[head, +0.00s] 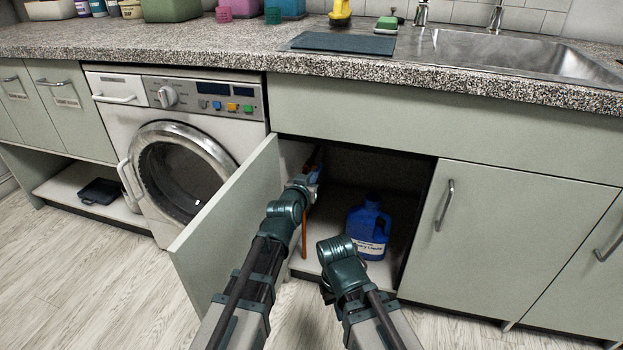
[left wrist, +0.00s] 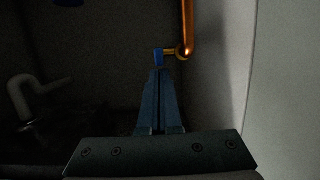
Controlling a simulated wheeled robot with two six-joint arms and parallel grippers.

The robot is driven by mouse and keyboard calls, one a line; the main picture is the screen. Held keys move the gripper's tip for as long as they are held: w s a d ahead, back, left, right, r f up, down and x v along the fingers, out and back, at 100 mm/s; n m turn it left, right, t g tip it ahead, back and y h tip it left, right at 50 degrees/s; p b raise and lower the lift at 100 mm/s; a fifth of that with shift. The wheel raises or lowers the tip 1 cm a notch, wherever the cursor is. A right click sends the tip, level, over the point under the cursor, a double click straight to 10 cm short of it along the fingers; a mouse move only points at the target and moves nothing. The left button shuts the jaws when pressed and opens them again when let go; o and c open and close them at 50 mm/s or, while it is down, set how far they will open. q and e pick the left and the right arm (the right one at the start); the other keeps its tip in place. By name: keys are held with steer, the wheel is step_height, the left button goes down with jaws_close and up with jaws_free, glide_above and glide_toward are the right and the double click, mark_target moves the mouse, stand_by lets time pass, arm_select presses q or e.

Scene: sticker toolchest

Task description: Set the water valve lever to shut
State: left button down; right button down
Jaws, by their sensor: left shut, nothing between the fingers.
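The valve shows in the left wrist view as a small blue lever (left wrist: 158,55) on a short brass stub. The stub joins a vertical copper pipe (left wrist: 188,30) near the cabinet's side wall. My left gripper (left wrist: 158,74) is shut and empty, its fingertips right at the lower end of the lever; I cannot tell whether they touch. In the head view, my left gripper (head: 317,172) reaches into the open cabinet, mostly hidden by its wrist, and the lever cannot be made out. The copper pipe (head: 304,236) shows below it. My right gripper is hidden beyond its wrist.
The cabinet door (head: 225,215) stands open left of my left arm. A blue bottle (head: 368,228) stands on the cabinet floor, right of the pipe. A closed door (head: 500,235) bounds the opening at right. A pale drain pipe (left wrist: 25,98) shows in the left wrist view.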

arm_select(q)
steer(key=shift+s+f+b, duration=0.15)
steer(key=shift+f+b, duration=0.4)
stand_by(0.6)
steer(key=w+f+b, duration=0.3)
steer(key=f+b, duration=0.6)
steer(key=shift+w+d+f+b, duration=0.25)
steer(key=shift+d+f+b, duration=0.1)
steer(key=shift+d+f, duration=0.05)
stand_by(0.3)
steer(key=shift+s, duration=0.15)
stand_by(0.4)
